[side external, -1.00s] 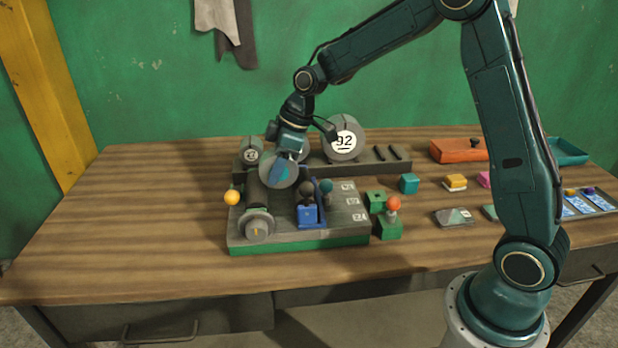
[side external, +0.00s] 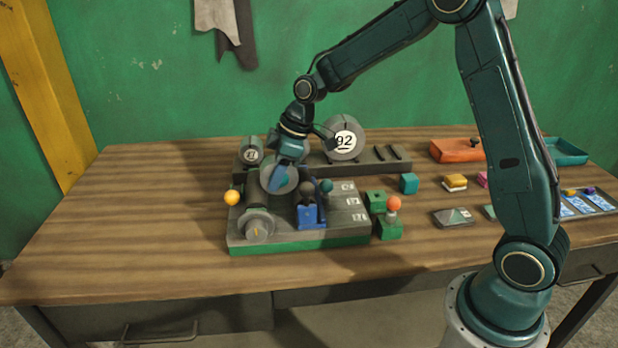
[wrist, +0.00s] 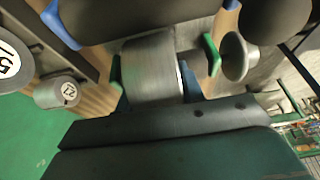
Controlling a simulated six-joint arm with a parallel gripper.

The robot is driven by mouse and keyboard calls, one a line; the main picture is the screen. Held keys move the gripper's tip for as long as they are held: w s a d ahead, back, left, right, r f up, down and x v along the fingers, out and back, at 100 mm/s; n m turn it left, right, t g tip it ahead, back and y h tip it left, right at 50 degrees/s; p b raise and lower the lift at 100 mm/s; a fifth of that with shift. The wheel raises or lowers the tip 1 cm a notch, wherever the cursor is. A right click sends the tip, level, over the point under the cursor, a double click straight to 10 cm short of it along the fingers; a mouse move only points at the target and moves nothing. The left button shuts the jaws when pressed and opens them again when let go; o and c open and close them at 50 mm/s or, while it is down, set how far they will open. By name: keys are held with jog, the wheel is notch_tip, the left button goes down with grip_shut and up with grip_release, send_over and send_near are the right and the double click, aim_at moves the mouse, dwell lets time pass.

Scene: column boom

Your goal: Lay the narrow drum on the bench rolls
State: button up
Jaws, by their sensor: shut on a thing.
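My gripper (side external: 281,174) is shut on a grey drum (side external: 266,176), whose round end faces the side camera. In the wrist view the dark drum (wrist: 140,15) lies between the blue fingers at the top. The drum is over the left part of the grey, green-edged bench block (side external: 300,242). A grey roll with a flanged end (side external: 259,226) shows at the block's front left. In the wrist view a grey roll (wrist: 150,70) between green brackets lies close to the held drum. Whether the drum touches the rolls is hidden.
A numbered small drum (side external: 251,151) and a larger drum marked 92 (side external: 344,140) stand on the rear rack (side external: 378,163). A blue bracket (side external: 308,215), orange-yellow ball (side external: 232,198) and green blocks (side external: 389,229) are nearby. The bench's left side is clear.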

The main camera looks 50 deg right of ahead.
dwell(0.3)
jog(key=o, duration=1.1)
jog(key=shift+o, duration=0.2)
jog(key=shift+r, duration=0.1)
jog(key=v, duration=1.3)
jog(key=shift+r, duration=0.3)
jog(key=shift+s+d, duration=0.1)
jog(key=shift+s, duration=0.15)
jog(key=s+a+r+m+t+h, duration=0.1)
jog(key=s+a+r+m, duration=0.1)
jog(key=s, duration=0.4)
jog(key=s+a+r+m+h, duration=0.1)
jog(key=s+a+r+m, duration=0.1)
jog(key=s, duration=0.5)
jog(key=s+f+m, duration=0.1)
jog(key=s+m, duration=0.1)
jog(key=s, duration=0.5)
jog(key=s+d+f+m+t+h, duration=0.1)
jog(key=s+f+m, duration=0.1)
jog(key=s, duration=0.5)
jog(key=shift+m, duration=0.5)
